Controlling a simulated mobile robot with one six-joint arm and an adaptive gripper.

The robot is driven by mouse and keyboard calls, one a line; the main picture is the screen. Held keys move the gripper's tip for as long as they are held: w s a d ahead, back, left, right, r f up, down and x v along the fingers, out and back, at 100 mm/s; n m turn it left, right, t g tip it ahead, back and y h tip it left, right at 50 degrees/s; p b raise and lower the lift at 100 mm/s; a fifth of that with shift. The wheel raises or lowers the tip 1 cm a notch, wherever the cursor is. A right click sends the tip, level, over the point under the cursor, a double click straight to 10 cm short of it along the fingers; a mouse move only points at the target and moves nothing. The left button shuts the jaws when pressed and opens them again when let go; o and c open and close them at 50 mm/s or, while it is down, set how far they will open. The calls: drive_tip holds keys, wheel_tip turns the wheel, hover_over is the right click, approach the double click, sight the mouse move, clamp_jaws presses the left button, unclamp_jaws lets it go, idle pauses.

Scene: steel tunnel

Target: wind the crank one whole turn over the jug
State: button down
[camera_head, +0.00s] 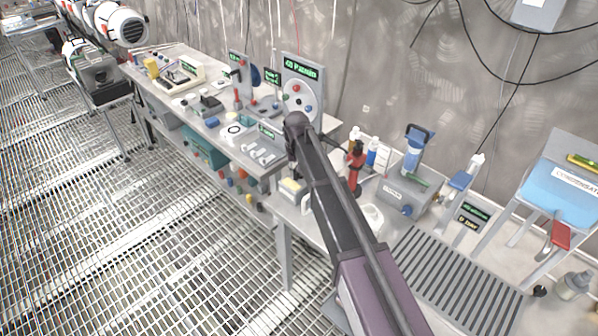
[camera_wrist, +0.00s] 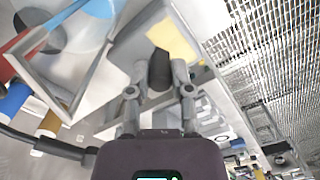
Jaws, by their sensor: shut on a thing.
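My gripper (camera_wrist: 159,85) is shut on a dark, faceted knob (camera_wrist: 160,68), which looks like the crank's grip. The rest of the crank cannot be told apart from the grey parts around it. In the head view my arm reaches up to the bench, and its dark end (camera_head: 297,122) is just below a pale disc (camera_head: 298,97) with coloured knobs. The crank is hidden there behind my arm. I cannot make out a jug under my gripper. A grey jug-like vessel (camera_head: 574,286) stands apart at the far right.
A red bottle-like tool (camera_head: 356,168) and a blue-handled device (camera_head: 415,146) stand right of my arm. A slatted grate (camera_head: 455,275) lies in front of them. Small parts crowd the left bench; the grated floor (camera_head: 150,250) is clear.

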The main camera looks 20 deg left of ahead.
idle(0.4)
drive_tip(key=c, duration=0.5)
unclamp_jaws()
drive_tip(key=shift+c, duration=0.2)
